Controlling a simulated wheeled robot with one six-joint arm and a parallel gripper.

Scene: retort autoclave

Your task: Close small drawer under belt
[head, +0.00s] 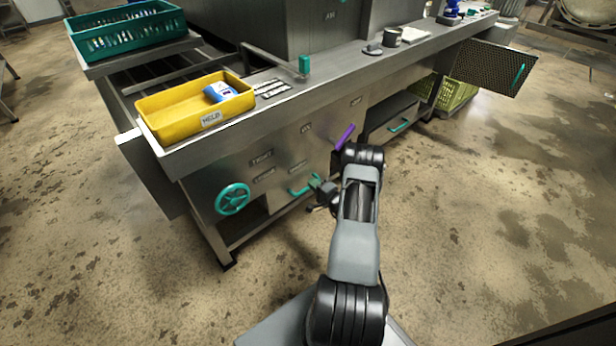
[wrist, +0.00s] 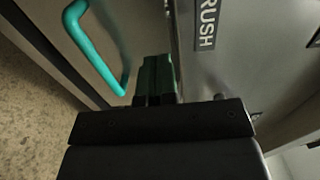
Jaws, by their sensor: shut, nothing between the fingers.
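A low drawer front with a teal bar handle (head: 298,190) sits in the steel cabinet below the belt and counter. Its teal handle (wrist: 92,45) also shows large at the upper left in the wrist view. My gripper (head: 315,182) is at the right end of that handle in the head view. In the wrist view its green fingers (wrist: 157,65) are together and empty, just right of the handle and beside a panel (wrist: 240,60) labelled "RUSH". I cannot tell whether they touch the drawer front, nor how far the drawer stands out.
A yellow bin (head: 190,112) stands on the counter's left end, with a green crate (head: 128,32) behind it. A teal handwheel (head: 232,199) is left of the drawer. A purple lever (head: 345,136) and another teal-handled drawer (head: 398,127) are to the right. The floor in front is clear.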

